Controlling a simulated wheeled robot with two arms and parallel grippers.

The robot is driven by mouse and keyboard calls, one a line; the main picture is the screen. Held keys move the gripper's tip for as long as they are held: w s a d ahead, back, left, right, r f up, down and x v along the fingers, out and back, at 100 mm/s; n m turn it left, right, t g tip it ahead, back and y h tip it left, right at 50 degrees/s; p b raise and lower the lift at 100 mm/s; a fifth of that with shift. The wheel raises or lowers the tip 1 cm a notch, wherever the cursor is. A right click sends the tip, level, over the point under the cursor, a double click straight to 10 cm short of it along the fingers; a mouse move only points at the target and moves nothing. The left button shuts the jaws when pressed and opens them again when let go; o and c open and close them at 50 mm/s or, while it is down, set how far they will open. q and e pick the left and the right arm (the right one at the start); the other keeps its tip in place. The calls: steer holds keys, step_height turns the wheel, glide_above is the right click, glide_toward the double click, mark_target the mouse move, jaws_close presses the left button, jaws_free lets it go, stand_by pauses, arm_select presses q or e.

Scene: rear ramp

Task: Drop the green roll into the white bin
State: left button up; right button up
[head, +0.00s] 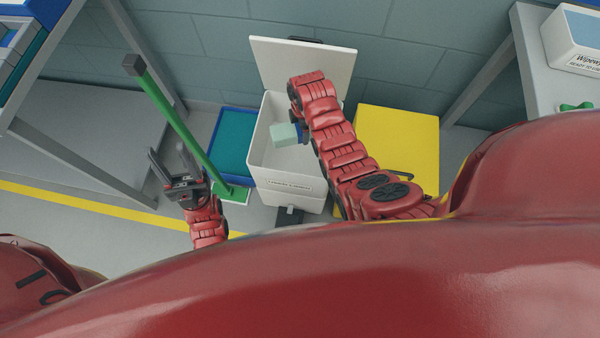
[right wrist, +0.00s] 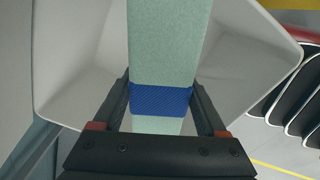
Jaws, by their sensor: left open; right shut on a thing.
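A pale green roll (head: 285,134) with a blue band is held by my right gripper (head: 303,133) over the open mouth of the white bin (head: 290,188). In the right wrist view the roll (right wrist: 166,45) runs between the two fingers, which close on its blue band (right wrist: 160,100). The white bin's inner walls (right wrist: 75,75) show on both sides below it. The bin's lid (head: 300,62) stands raised at the back. My left gripper (head: 171,165) is open and empty, left of the bin. My right arm hides part of the bin's right side.
A green-handled tool (head: 180,125) leans left of the bin, beside a blue tray (head: 233,143). A pedal (head: 289,216) shows at the bin's front. Metal-framed tables stand at both sides.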

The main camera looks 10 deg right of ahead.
steer(key=shift+f, duration=0.1)
steer(key=o, duration=1.6)
steer(key=shift+c, duration=0.2)
step_height(320, 180, up, 8)
steer(key=shift+w+f+b, duration=0.15)
steer(key=shift+f+b, duration=0.1)
steer(key=shift+b, duration=0.1)
step_height(320, 180, up, 10)
steer(key=p, duration=0.8)
steer(key=shift+f, duration=0.1)
